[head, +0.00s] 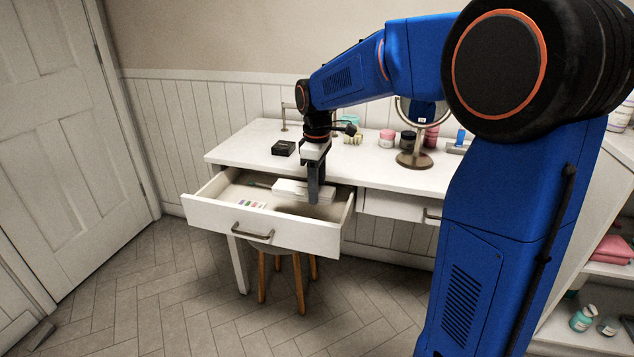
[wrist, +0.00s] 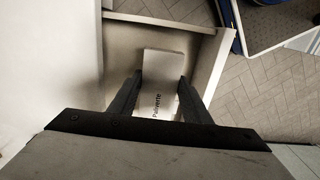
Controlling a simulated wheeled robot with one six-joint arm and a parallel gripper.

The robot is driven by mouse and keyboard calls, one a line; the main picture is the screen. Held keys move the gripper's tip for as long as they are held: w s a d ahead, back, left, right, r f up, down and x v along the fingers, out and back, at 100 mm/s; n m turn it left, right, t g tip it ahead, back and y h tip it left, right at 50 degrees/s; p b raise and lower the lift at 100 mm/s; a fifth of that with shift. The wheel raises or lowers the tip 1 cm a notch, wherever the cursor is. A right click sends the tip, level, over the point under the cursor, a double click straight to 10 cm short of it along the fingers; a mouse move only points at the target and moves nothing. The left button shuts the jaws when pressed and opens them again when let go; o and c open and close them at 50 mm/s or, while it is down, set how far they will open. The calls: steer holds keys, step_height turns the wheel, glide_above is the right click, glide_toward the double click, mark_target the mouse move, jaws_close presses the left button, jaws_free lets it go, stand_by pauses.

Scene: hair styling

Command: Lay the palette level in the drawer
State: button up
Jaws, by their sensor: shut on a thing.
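The palette (head: 287,187) is a flat white slab with dark lettering on its face. In the wrist view the palette (wrist: 163,66) lies between the two dark fingers. My gripper (head: 316,193) is shut on it, seen also in the wrist view (wrist: 162,90). The white drawer (head: 205,214) is pulled out of the table, its front panel facing the room. The palette is over or within the drawer's rear right part and looks about level. I cannot tell whether it touches the drawer floor.
Small coloured items (head: 252,204) lie in the drawer's left part. A black box (head: 283,148), jars (head: 387,138) and a round mirror (head: 413,159) stand on the white tabletop (head: 240,146). A second drawer (head: 392,206) is shut. A stool (head: 283,262) stands below.

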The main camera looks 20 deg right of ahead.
steer(key=shift+f, duration=3.65)
steer(key=shift+f, duration=1.4)
steer(key=o, duration=1.3)
step_height(320, 180, up, 18)
steer(key=shift+s+f, duration=0.1)
steer(key=shift+f, duration=0.15)
steer(key=s+d+f+m+t, duration=0.1)
steer(key=s+f+m, duration=0.2)
steer(key=s, duration=0.7)
steer(key=s+d+f+m+t, duration=0.1)
steer(key=s+m, duration=0.3)
steer(key=s, duration=0.6)
steer(key=s+d+f+m+t, duration=0.2)
steer(key=s+f+m, duration=0.1)
steer(key=s, duration=0.8)
steer(key=shift+f+m+t, duration=0.4)
steer(key=shift+f, duration=0.4)
